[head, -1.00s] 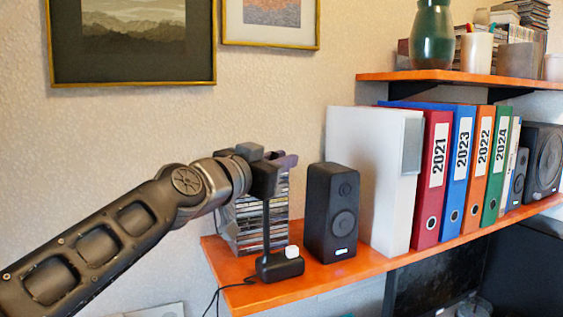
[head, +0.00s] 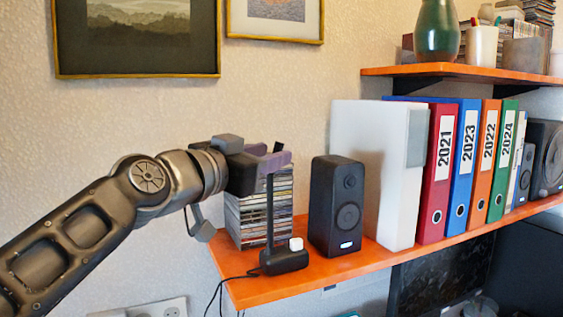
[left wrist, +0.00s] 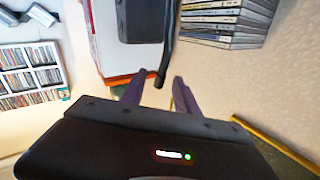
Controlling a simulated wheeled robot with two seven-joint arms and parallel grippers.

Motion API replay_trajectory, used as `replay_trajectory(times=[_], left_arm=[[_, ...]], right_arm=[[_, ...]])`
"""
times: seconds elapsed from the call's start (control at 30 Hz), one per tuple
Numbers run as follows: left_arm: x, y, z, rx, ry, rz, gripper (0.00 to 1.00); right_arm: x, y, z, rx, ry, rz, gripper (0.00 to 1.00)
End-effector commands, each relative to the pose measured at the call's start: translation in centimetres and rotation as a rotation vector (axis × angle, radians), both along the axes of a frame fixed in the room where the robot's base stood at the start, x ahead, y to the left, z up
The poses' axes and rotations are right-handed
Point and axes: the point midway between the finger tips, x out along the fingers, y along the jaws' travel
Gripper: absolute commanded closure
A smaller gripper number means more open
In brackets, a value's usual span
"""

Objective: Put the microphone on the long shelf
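The black microphone (head: 270,210) stands upright on its base (head: 284,261), which has a white button, at the left end of the long orange lower shelf (head: 262,292). Its cable hangs over the shelf's left edge. My left gripper (head: 274,159) is at the microphone's upper end in the head view. In the left wrist view, its purple fingers (left wrist: 157,88) are spread apart. The dark microphone stem (left wrist: 168,48) ends near the gap between the fingertips; I cannot tell whether they touch it. My right gripper is not in view.
A stack of CD cases (head: 247,218) stands behind the microphone. A black speaker (head: 335,205) is to its right, then a white box (head: 375,175) and several binders (head: 437,172). An upper shelf (head: 470,73) holds a green vase (head: 437,32).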

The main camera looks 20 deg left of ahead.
Motion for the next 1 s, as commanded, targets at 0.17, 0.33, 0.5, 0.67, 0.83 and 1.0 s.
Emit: replay_trajectory(times=[0.17, 0.33, 0.5, 0.67, 0.83, 1.0], left_arm=[[-3.7, 0.6, -0.3, 0.001, -0.005, 0.001, 0.63], [-5.7, 0.9, -0.1, 0.0, -0.001, 0.0, 0.63], [-6.2, 1.0, 0.0, 0.0, 0.001, 0.0, 0.63], [-6.2, 1.0, 0.0, 0.0, 0.001, 0.0, 0.63], [-6.1, 1.0, 0.0, 0.0, 0.0, 0.0, 0.63], [-6.1, 1.0, 0.0, 0.0, 0.0, 0.0, 0.63]], right_arm=[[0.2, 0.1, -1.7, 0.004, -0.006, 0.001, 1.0], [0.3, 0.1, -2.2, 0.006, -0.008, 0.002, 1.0], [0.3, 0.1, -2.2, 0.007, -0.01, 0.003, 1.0], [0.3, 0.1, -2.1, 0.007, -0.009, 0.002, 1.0], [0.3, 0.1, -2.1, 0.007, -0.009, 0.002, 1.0], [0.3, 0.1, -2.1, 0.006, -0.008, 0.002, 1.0]])
